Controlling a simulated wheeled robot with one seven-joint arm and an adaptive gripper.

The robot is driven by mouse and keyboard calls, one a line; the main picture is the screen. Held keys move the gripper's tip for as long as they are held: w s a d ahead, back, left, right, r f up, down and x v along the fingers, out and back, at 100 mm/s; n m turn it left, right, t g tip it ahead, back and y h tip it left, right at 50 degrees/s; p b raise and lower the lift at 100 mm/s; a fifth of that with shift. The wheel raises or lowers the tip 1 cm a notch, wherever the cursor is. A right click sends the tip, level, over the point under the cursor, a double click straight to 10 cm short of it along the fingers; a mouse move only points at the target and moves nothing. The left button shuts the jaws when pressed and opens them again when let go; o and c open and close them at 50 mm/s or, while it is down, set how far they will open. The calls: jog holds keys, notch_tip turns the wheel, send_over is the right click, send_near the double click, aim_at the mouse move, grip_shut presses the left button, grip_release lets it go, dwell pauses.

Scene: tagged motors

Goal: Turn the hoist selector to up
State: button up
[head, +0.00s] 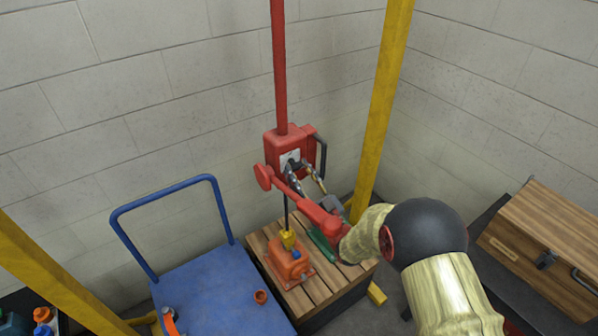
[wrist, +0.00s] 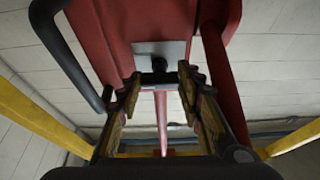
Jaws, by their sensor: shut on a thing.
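The red hoist housing (head: 270,147) hangs on a red post, with a pale plate on its front. In the wrist view the plate (wrist: 146,48) carries a dark selector knob (wrist: 159,70). My gripper (head: 298,164) reaches up to this plate. In the wrist view its two fingers (wrist: 158,82) stand on either side of the selector and are shut on it. The fingers partly hide the selector, and I cannot read its setting. Below, a yellow hook (head: 288,239) hangs on a dark line at the top of an orange motor (head: 284,263).
The motor stands on a slatted wooden platform (head: 322,293). A blue cart (head: 215,290) is on the left, with a small orange cup (head: 261,296). A black handle (head: 322,155) juts from the housing's right side. A yellow post (head: 380,100) and wooden chest (head: 545,240) are right.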

jog(key=shift+f+n+g+y+b, duration=0.15)
jog(key=shift+n+g+y+b, duration=0.15)
jog(key=shift+n+b, duration=0.35)
jog(key=shift+d+n+b, duration=0.1)
jog(key=shift+n+b, duration=0.15)
jog(key=shift+b, duration=0.15)
jog(key=n+g+y+b, duration=0.1)
jog(key=n+b, duration=0.1)
jog(key=n+g+y+b, duration=0.1)
jog(key=n+b, duration=0.1)
jog(key=shift+f+n+b, duration=0.1)
jog(key=shift+n+b, duration=0.2)
jog(key=shift+n, duration=0.1)
jog(key=shift+w+d+r+n+g+b, duration=0.15)
jog(key=shift+n+g+b, duration=1.2)
jog(key=shift+n, duration=1.3)
jog(key=shift+s+r+n+g+b, duration=0.15)
jog(key=shift+n+g+b, duration=0.65)
jog(key=shift+n+b, duration=1.4)
jog(key=shift+w+d+r+n+g+b, duration=0.15)
jog(key=shift+n+g+b, duration=1)
jog(key=shift+n, duration=1.9)
jog(key=shift+a, duration=0.1)
jog(key=o, duration=0.9)
jog(key=shift+c, duration=0.2)
